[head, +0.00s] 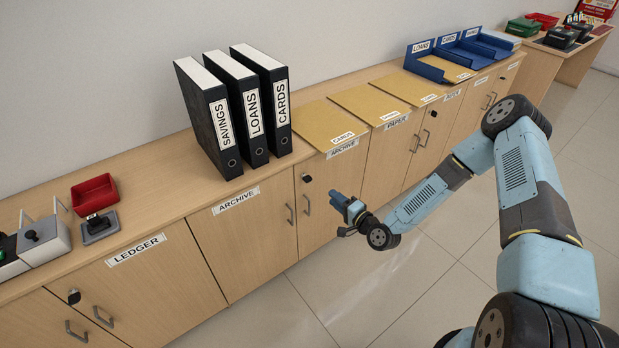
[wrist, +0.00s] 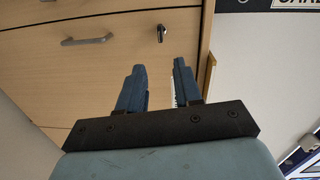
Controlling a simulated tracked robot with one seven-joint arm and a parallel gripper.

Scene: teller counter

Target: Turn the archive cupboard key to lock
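The archive cupboard has two wooden doors, the left one (head: 245,245) and the right one (head: 325,222), under ARCHIVE labels. In the wrist view the key (wrist: 161,33) stands out from the wood, beyond the fingertips. My gripper (head: 343,204) is in front of the right door. In the wrist view its two fingers (wrist: 157,68) are apart with nothing between them. The key lies roughly in line with the gap; its turn angle is hard to tell.
Upright binders (head: 235,110) and tan folders (head: 333,126) stand and lie on the counter above. The ledger cupboard at left has its own lock (head: 73,297). A red tray (head: 94,194) is on the counter. The tiled floor (head: 335,290) in front is clear.

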